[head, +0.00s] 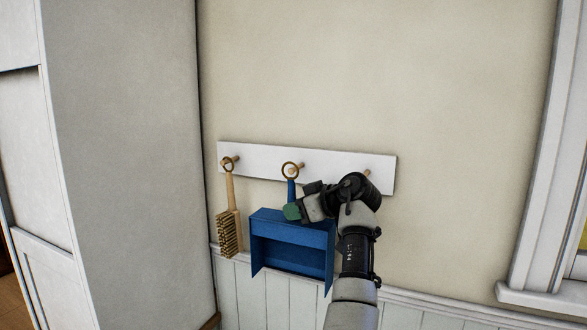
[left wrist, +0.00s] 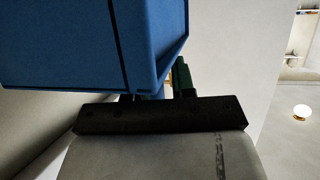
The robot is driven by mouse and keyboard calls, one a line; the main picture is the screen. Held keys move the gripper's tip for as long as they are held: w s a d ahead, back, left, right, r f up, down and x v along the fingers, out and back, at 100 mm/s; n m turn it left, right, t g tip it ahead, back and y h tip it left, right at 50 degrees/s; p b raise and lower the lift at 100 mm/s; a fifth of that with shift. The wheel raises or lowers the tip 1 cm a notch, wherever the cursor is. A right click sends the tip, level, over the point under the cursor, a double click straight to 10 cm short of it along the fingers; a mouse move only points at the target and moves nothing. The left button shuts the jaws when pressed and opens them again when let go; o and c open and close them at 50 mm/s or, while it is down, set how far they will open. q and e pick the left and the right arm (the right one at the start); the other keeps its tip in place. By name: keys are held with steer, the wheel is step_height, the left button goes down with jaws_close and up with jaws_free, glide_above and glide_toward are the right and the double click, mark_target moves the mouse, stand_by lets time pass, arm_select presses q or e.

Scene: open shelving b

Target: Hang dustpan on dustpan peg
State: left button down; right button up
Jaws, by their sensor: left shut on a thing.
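The blue dustpan (head: 292,238) hangs upright in front of the wall, its short handle up and a tan ring (head: 290,170) at the handle's top. The ring overlaps the middle wooden peg (head: 300,167) in the head view; I cannot tell whether it is around the peg or just in front of it. My left gripper (head: 294,210) is shut on the dustpan's handle, just above the pan, and hides part of it. In the left wrist view the blue pan (left wrist: 85,45) fills the upper left beyond the gripper (left wrist: 158,88). My right gripper is not in view.
A white peg board (head: 335,171) is fixed to the wall. A brush (head: 229,220) hangs at the left peg. The right peg (head: 367,173) is bare, close above my left wrist. A tall grey panel (head: 130,150) stands left; a window frame (head: 540,200) is right.

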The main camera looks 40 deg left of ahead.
arm_select(q)
steer(key=shift+d+f+b, duration=0.1)
steer(key=shift+d+b, duration=0.05)
steer(key=shift+b, duration=0.15)
steer(key=shift+d, duration=0.1)
steer(key=shift+s+d, duration=0.2)
steer(key=shift+s, duration=0.4)
steer(key=s, duration=0.2)
steer(key=s+d+b, duration=0.1)
steer(key=s, duration=0.1)
steer(key=shift+f+b, duration=0.1)
steer(key=shift+b, duration=0.2)
steer(key=shift+w+f, duration=0.1)
